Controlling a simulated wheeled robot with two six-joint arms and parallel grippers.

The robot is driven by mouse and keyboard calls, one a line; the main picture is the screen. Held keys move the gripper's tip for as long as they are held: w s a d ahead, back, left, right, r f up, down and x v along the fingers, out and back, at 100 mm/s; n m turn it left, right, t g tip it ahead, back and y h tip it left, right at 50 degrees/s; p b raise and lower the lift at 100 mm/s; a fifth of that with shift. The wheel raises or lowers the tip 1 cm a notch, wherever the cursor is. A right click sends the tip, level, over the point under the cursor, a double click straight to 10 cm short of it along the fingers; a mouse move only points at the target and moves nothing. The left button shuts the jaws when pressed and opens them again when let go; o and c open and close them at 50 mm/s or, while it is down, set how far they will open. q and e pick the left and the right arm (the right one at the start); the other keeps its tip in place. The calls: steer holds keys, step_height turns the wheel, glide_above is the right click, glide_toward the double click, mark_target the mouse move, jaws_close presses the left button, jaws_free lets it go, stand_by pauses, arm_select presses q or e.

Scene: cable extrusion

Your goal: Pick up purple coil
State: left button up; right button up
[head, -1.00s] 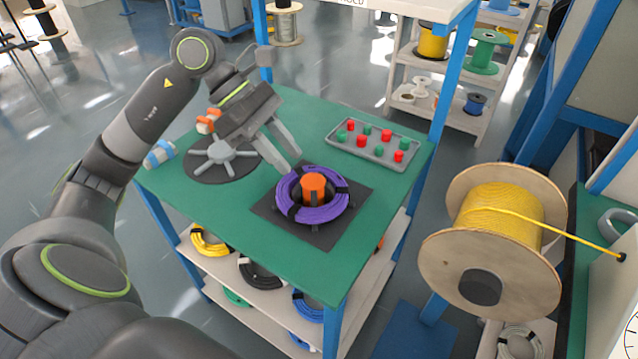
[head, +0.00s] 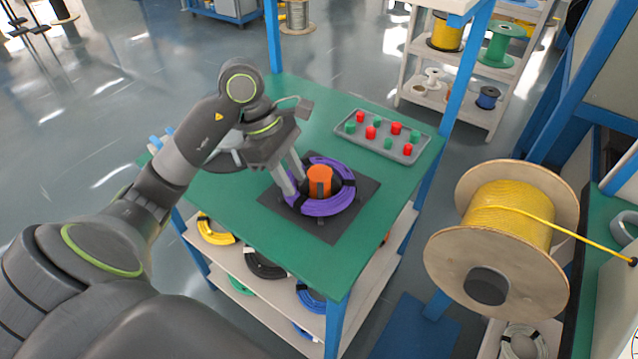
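The purple coil (head: 340,193) lies on a dark square mat (head: 348,226) on the green table. It sits around an orange-topped post (head: 319,181). My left gripper (head: 297,186) is at the coil's left side, pointing down, with its two fingers apart. The fingers cover part of the coil's left rim. One finger is near the outer edge and the other nearer the ring; I cannot tell whether they touch it. My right gripper is not in view.
A grey tray (head: 402,150) with red and green pieces stands at the table's back right. A large yellow cable spool (head: 507,215) stands to the right of the table. Coils, such as a yellow one (head: 213,236), lie on the shelf below. The table's front is clear.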

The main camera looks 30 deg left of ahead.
mark_target(303, 201)
arm_select(q)
steer(key=shift+x, duration=2.95)
steer(key=shift+a, duration=0.1)
jaws_close()
